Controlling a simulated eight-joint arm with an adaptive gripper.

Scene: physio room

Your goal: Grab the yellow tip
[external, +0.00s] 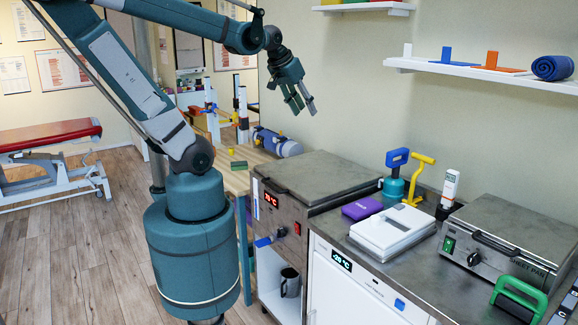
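Several yellow things show, and I cannot tell for sure which is the yellow tip. A small yellow piece (231,152) sits on the wooden table (259,157), near a dark green block (239,165). A larger yellow T-shaped piece (416,178) stands upright on the grey counter at the right. My gripper (302,107) hangs in the air in front of the wall, above and to the right of the wooden table. Its fingers point down and are apart, with nothing visible between them.
A blue-grey roll (277,142) and upright blue-white stands (242,115) are on the table. The steel unit (330,178) stands beside it. The counter holds a purple box (362,208), a white case (392,232) and a blue-handled piece (394,180). A wall shelf (480,75) is at right.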

